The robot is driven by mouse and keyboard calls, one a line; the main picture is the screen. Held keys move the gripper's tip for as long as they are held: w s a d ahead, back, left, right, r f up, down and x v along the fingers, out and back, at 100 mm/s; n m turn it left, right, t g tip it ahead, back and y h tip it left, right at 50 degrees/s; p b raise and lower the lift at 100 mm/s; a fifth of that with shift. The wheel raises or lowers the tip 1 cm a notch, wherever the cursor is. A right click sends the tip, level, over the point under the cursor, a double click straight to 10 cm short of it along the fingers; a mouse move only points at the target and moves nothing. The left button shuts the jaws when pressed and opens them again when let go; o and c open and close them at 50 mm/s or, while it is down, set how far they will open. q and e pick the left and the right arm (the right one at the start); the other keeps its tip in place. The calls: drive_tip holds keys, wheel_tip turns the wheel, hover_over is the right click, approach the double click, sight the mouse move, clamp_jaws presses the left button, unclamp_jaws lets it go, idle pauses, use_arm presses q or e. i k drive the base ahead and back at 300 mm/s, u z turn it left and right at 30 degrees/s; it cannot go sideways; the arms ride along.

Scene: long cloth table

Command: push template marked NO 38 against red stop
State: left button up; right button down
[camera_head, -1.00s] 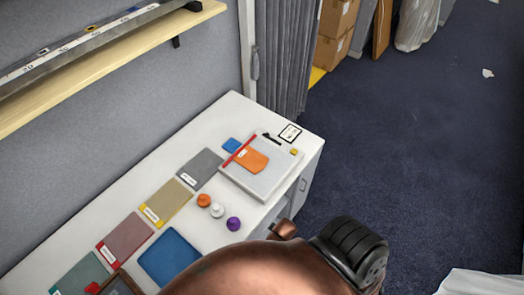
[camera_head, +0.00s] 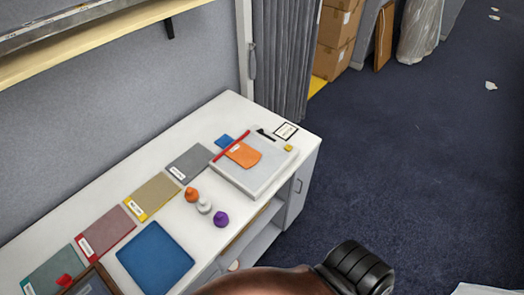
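An orange template (camera_head: 243,154) with a small white label lies on a pale grey board (camera_head: 258,178) at the far right end of the white table. The label is too small to read. A red strip (camera_head: 232,143), which looks like the stop, runs along the board's left edge. The template lies just right of the strip; I cannot tell whether they touch. A copper-coloured link of my arm shows at the bottom edge. Neither gripper is in view.
Several labelled coloured mats, among them a grey one (camera_head: 190,163), line the table's back edge. A blue mat (camera_head: 155,258) lies in front. Orange (camera_head: 191,194), white (camera_head: 204,206) and purple (camera_head: 221,218) knobs stand nearby. A shelf (camera_head: 90,40) overhangs the wall side.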

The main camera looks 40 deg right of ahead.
sight(246, 156)
drive_tip(key=z, duration=0.05)
drive_tip(key=k, duration=0.7)
drive_tip(key=z, duration=2.15)
drive_tip(key=i, duration=1.85)
drive_tip(key=u, duration=2.35)
